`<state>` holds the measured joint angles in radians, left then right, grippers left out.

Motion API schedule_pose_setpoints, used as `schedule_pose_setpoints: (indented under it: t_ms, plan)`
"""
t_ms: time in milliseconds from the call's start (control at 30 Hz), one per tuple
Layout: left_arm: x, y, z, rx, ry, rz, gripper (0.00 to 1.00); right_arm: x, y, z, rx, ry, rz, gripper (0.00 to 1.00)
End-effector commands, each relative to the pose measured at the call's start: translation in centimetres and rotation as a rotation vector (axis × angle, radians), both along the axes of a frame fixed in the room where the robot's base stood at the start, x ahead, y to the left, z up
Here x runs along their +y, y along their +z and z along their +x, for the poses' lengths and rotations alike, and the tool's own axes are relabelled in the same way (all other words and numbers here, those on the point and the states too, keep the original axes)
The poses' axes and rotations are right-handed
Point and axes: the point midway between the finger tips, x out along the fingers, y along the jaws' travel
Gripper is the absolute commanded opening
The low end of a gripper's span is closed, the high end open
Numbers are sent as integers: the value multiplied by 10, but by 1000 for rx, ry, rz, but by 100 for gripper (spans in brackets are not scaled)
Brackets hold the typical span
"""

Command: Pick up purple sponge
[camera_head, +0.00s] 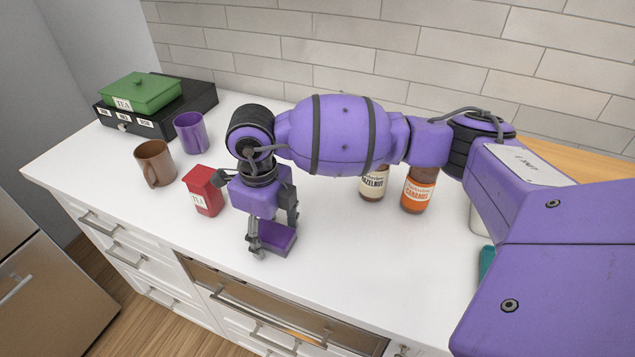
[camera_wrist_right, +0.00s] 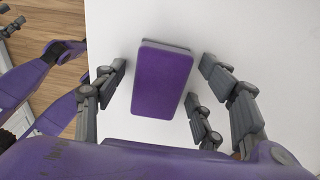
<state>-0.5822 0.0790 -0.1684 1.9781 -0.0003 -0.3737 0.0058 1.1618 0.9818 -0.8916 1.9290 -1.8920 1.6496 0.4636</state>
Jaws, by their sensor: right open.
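The purple sponge (camera_head: 277,238) lies on the white counter near its front edge, and its flat purple top shows in the right wrist view (camera_wrist_right: 162,80). My right gripper (camera_head: 272,238) reaches down over it from above. In the right wrist view the gripper (camera_wrist_right: 160,100) is open, with one grey finger left of the sponge and two right of it. Gaps of white counter show between the fingers and the sponge. Whether it is low enough to touch the sponge is hard to tell. My left gripper does not show in the head view.
A red tea tin (camera_head: 203,192) stands just left of my right gripper. A brown mug (camera_head: 155,163), a purple mug (camera_head: 189,132) and a green tea box (camera_head: 141,92) on a black drawer box (camera_head: 196,97) are farther left. Hazelnut (camera_head: 373,184) and caramel (camera_head: 418,190) bottles stand right.

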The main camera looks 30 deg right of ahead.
Motion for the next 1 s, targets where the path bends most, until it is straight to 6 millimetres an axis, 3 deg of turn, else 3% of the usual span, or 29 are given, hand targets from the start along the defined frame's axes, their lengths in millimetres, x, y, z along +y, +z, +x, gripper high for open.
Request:
schedule_pose_setpoints:
  t_ms: [33,300,733,933,1000]
  plan:
    - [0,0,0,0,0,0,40,0,1,1,-2,1,0,63]
    - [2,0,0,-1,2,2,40,1,2,1,-3,1,1,30]
    - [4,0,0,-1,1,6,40,1,8,2,-6,1,2,28]
    - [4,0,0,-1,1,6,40,1,34,3,-9,1,2,28]
    - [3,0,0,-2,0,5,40,6,46,-7,-8,6,2,28]
